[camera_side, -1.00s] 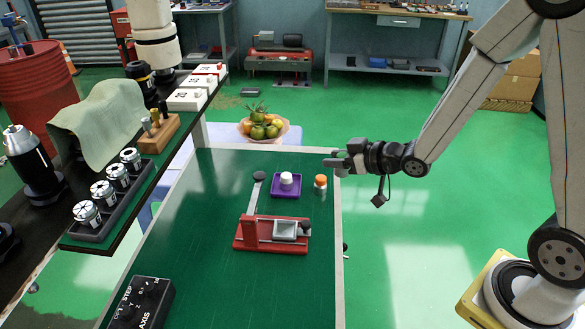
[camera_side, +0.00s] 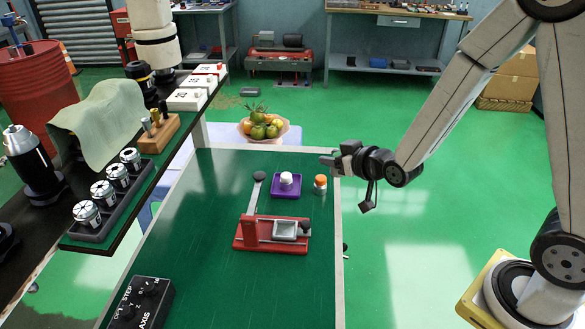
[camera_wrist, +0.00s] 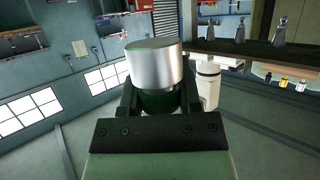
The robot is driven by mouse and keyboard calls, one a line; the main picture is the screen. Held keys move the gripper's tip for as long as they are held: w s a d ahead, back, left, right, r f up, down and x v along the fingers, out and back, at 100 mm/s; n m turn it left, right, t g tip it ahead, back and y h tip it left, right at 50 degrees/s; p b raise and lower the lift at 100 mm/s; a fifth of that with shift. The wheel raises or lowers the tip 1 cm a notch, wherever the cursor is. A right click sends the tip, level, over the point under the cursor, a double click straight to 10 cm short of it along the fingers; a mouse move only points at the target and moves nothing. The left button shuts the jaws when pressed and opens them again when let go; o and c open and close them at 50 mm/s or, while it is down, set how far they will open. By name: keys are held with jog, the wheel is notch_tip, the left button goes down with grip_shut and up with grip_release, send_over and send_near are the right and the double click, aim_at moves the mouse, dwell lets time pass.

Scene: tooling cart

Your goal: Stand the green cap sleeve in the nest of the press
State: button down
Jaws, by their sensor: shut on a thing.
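My gripper (camera_side: 334,160) is level above the far right edge of the green bench top, pointing left. In the wrist view my gripper (camera_wrist: 160,105) is shut on the green cap sleeve (camera_wrist: 155,64), a silver cylinder with a dark green part between the fingers. In the side view I cannot make the sleeve out clearly. The red press (camera_side: 257,246) lies on the bench below and left of my gripper. Its grey square nest (camera_side: 285,229) looks empty.
A purple tray (camera_side: 275,193) holds a white-capped piece (camera_side: 286,179). An orange-capped sleeve (camera_side: 320,183) stands right of it, just below my gripper. A black-knobbed lever (camera_side: 258,178) rises behind the press.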

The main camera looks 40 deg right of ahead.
jog(key=shift+d+r+n+y, duration=0.1)
jog(key=shift+n+y, duration=0.3)
jog(key=shift+y, duration=0.1)
jog(key=shift+s+n+y, duration=0.2)
jog(key=shift+n+y, duration=0.5)
jog(key=shift+y, duration=0.1)
jog(key=shift+s+n+g+y, duration=0.7)
jog(key=shift+s+n+y, duration=0.25)
jog(key=shift+n+y, duration=0.5)
jog(key=s+f+n+g+y, duration=0.1)
jog(key=s+n+g+y, duration=0.2)
jog(key=s+n+y, duration=0.2)
jog(key=shift+s+a+f+g, duration=0.25)
jog(key=shift+s+g, duration=0.15)
jog(key=shift+s, duration=1.1)
jog(key=w+f, duration=0.2)
jog(key=w, duration=0.2)
jog(key=w+f, duration=0.3)
jog(key=w, duration=0.1)
jog(key=w+f, duration=0.3)
jog(key=w, duration=0.1)
jog(key=shift+w+a, duration=0.1)
jog(key=shift+w, duration=0.15)
jog(key=shift+w+f, duration=0.25)
jog(key=shift+f, duration=0.05)
